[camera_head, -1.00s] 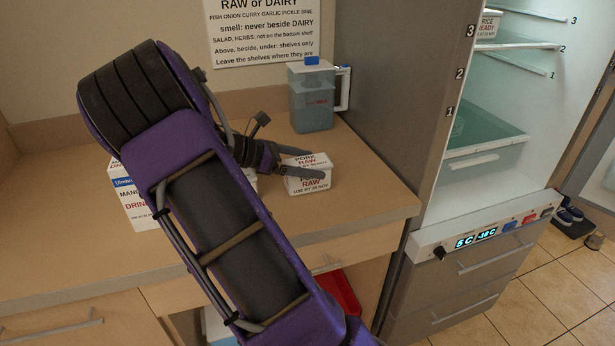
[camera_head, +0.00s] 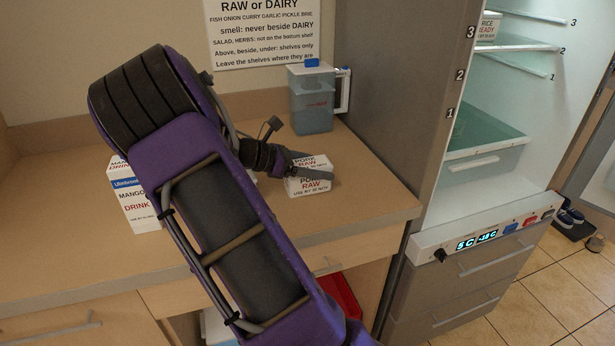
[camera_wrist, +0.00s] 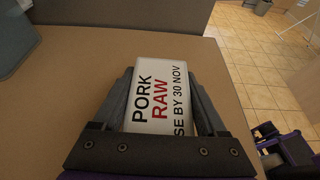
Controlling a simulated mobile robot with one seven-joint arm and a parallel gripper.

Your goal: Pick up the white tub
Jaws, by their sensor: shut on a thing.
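The white tub (camera_head: 308,187) is on the wooden counter, labelled "PORK RAW, USE BY 30 NOV". My gripper (camera_head: 312,167) reaches it from the left, with one dark finger on the near side and one on the far side. In the wrist view the tub (camera_wrist: 158,92) sits between the two fingers of my gripper (camera_wrist: 163,100), which are shut on it. Part of the tub's top and sides is hidden by the fingers. I cannot tell whether its bottom touches the counter.
A grey jug with a blue lid (camera_head: 312,98) stands behind the tub. A mango drink carton (camera_head: 134,197) stands left, partly behind my arm. The open fridge (camera_head: 490,130) is at right, with a rice tub (camera_head: 488,26) on a high shelf. The counter (camera_head: 360,205) right of the tub is clear.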

